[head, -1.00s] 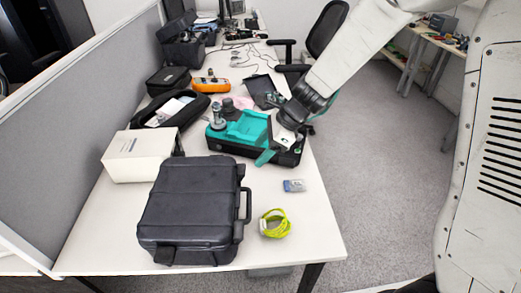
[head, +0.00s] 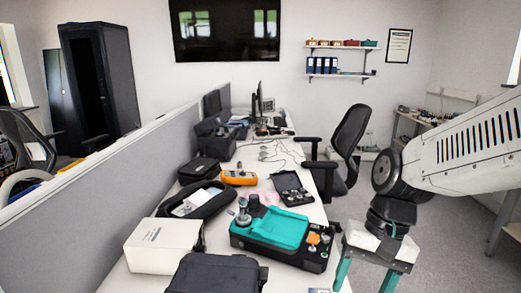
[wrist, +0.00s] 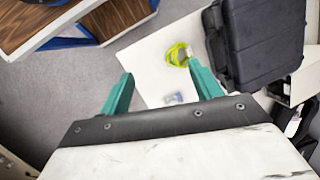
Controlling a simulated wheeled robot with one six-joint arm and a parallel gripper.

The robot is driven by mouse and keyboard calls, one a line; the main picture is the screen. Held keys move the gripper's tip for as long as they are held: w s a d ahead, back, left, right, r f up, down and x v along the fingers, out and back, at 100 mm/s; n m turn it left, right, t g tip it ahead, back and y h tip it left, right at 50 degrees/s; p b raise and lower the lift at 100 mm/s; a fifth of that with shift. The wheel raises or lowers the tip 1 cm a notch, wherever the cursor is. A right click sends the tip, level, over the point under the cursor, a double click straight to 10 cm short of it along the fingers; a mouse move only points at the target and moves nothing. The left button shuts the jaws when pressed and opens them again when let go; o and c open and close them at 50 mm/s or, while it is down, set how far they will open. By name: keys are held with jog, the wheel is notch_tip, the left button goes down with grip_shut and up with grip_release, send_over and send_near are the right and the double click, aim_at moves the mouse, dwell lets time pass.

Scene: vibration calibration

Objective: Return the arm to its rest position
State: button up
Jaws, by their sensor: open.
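My gripper (head: 366,281) is at the lower right of the head view, beside the right edge of the white table (head: 212,240). Its two teal fingers point down and stand apart, with nothing seen between them. In the wrist view my gripper (wrist: 162,92) also shows open and empty, above the floor and the table edge. A black calibration unit with a teal top (head: 273,232) sits on the table to the left of my gripper, apart from it. My arm comes in from the right side of the head view.
A black case (head: 217,274) and a white box (head: 164,247) lie at the table's near end. The wrist view shows a yellow-green strap (wrist: 178,54) and a small grey-blue item (wrist: 172,98). An office chair (head: 345,150) stands behind. A grey partition (head: 120,190) runs along the left.

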jog(key=s+d+r+n+t+h, duration=0.2)
jog(key=s+d+r+t, duration=0.1)
jog(key=s+d+r, duration=0.4)
jog(key=shift+s+d+n+h, duration=0.4)
jog(key=shift+s+d, duration=0.35)
jog(key=shift+s, duration=0.45)
jog(key=shift+r, duration=0.1)
